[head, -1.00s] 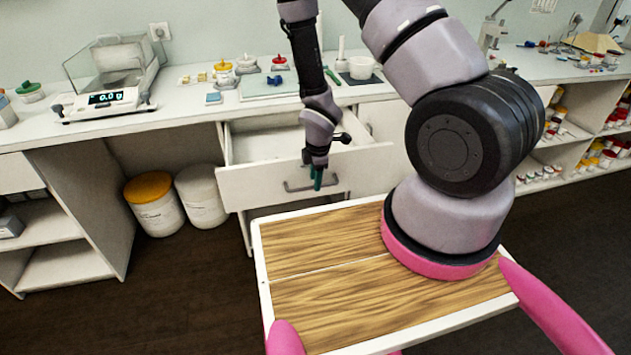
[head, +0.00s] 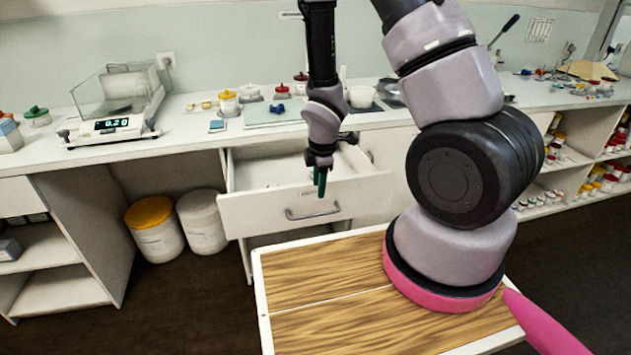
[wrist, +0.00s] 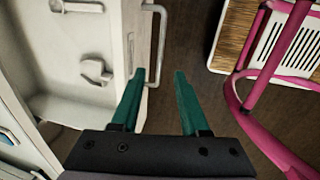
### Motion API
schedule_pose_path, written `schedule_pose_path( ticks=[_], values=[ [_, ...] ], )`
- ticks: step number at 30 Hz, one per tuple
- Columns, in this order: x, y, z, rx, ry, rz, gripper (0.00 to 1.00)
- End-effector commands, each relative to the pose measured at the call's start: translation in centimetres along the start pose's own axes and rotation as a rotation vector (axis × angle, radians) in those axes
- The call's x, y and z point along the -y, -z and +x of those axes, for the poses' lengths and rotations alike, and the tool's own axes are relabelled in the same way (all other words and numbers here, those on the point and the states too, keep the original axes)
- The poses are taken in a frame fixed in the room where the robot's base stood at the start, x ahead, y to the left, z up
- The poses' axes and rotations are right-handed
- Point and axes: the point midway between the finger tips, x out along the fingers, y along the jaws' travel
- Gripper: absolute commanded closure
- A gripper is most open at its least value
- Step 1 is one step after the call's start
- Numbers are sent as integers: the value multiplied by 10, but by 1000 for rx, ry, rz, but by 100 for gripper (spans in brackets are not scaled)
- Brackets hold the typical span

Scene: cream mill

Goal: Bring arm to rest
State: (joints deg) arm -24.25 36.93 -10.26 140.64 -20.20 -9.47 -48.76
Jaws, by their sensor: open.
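My gripper (head: 320,182) hangs pointing down in front of the open drawer (head: 262,213) in the head view. The drawer's bar handle (wrist: 155,40) lies just beyond the fingertips there, and nothing is held. The handle also shows in the head view (head: 313,213), below the fingertips. My arm rises from its pink-ringed base and bends over at the top, partly out of frame.
The drawer stands pulled out from the white counter (head: 60,155). A balance (head: 112,125), small jars (head: 228,102) and a blue weight-like item (head: 277,108) stand on the counter. Two tubs (head: 155,228) sit below. My wooden-topped base is close in front of the drawer. Floor at the left is clear.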

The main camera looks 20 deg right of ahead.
Motion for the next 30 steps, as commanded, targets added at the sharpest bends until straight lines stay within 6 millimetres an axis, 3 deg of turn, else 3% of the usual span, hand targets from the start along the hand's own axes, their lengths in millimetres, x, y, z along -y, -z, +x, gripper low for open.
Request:
schedule_pose_path(
  ticks=[5,10,16,23,30],
  values=[
    [-16,-4,-26,-1,-33,112,55],
    [-44,-19,-94,-17,-99,407,55],
    [-56,-40,-183,-73,-159,797,55],
    [-42,-58,-282,-188,-193,1221,55],
    [-1,-63,-371,-357,-181,1614,55]
  ],
)
